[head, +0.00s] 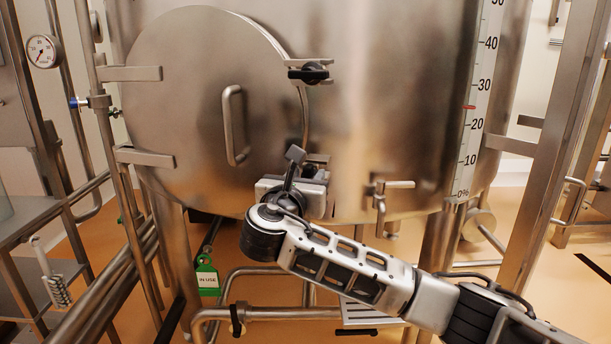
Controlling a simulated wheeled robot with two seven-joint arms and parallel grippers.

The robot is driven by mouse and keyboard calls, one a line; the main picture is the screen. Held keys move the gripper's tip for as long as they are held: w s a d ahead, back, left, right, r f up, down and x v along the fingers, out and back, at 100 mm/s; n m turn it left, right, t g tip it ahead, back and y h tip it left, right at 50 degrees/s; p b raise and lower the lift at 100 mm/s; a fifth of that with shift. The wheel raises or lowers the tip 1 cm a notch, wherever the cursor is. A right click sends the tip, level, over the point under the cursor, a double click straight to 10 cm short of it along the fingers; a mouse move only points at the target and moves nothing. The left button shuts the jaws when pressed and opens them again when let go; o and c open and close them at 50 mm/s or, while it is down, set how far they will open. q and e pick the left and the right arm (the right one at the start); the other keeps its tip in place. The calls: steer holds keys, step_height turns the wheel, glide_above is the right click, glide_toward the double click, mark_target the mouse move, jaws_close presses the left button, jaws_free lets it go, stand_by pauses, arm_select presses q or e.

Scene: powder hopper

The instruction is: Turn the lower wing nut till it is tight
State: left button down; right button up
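The round hatch door (190,110) of the steel hopper (400,90) is closed, with a bar handle (233,125) on it. The upper wing nut (308,73), black, sits in its clamp at the door's right edge. My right gripper (310,168) is at the door's lower right edge, where the lower clamp is. The gripper and wrist cover the lower wing nut, so I cannot make out the nut or whether the fingers touch it. The finger opening is also hidden. My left gripper is not in view.
A small valve with a lever (390,186) sticks out to the right of my gripper. Pipes (265,313) and a green "IN USE" tag (207,277) are below. A steel post (555,150) stands right, and a gauge (42,51) and side table (30,215) are left.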

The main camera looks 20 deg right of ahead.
jaws_close()
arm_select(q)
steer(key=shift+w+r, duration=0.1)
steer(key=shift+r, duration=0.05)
